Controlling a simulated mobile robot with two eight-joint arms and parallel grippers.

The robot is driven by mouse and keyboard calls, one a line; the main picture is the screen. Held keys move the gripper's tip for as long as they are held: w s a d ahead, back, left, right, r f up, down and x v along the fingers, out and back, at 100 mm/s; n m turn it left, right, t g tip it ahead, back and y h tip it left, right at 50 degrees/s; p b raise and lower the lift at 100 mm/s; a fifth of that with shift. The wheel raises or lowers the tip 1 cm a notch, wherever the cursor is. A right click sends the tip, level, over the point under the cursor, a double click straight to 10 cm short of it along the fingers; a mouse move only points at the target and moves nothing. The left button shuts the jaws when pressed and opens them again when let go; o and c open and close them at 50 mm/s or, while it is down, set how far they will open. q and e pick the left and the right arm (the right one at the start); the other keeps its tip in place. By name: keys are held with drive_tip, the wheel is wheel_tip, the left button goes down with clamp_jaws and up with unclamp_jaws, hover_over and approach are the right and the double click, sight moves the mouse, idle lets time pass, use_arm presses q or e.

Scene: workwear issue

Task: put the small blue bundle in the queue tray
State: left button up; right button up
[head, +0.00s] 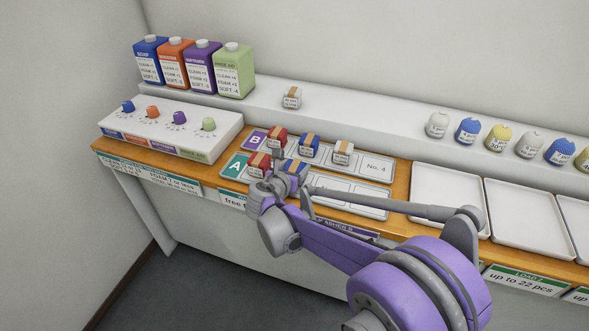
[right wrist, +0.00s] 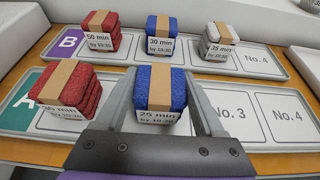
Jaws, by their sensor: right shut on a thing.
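My right gripper (head: 287,176) is shut on a blue bundle (right wrist: 161,92) with a tan band and a tag reading 25 min; the fingers grip its two sides. In the head view this bundle (head: 296,166) is partly hidden by the gripper. It is at the queue tray's front row A (right wrist: 240,118), between a red bundle (right wrist: 69,86) and space No. 3. I cannot tell whether it touches the tray. A second blue bundle (right wrist: 161,36), tagged 30 min, sits in back row B (right wrist: 262,58). My left gripper is not in view.
Row B also holds a red bundle (right wrist: 98,32) and a white bundle (right wrist: 218,42). Row A's spaces No. 3 and No. 4 are bare. Another white bundle (head: 291,98) sits on the ledge. White trays (head: 447,195) are empty at right; bottles (head: 233,72) stand at left.

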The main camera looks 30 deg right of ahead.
drive_tip(key=shift+f, duration=0.25)
drive_tip(key=o, duration=1.4)
drive_tip(key=shift+r, duration=0.1)
